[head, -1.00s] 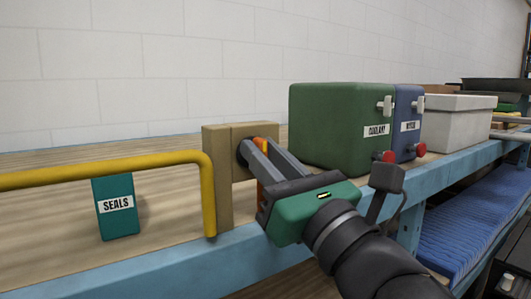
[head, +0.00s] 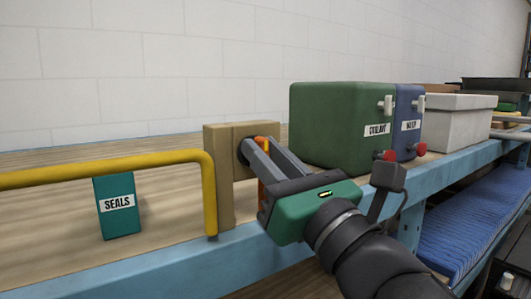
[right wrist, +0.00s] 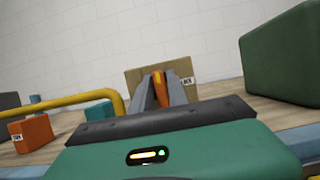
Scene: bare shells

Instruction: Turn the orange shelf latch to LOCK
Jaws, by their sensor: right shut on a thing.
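The orange latch (head: 262,143) is mounted on the face of a tan block (head: 221,192) at the shelf's front edge. My right gripper (head: 259,151) is shut on the latch, with its grey fingers on either side of it. The fingers hide much of the latch in the head view. In the right wrist view the latch (right wrist: 158,86) stands roughly upright between the fingers (right wrist: 160,92). A white label (right wrist: 187,80), partly hidden and seeming to end in "CK", is right of it on the block. My left gripper is not in view.
A yellow rail (head: 110,170) runs left of the block, with a teal SEALS box (head: 118,222) behind it. Green (head: 330,125) and blue (head: 409,105) canisters stand to the right, near my right wrist. A grey bin (head: 460,125) is beyond them.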

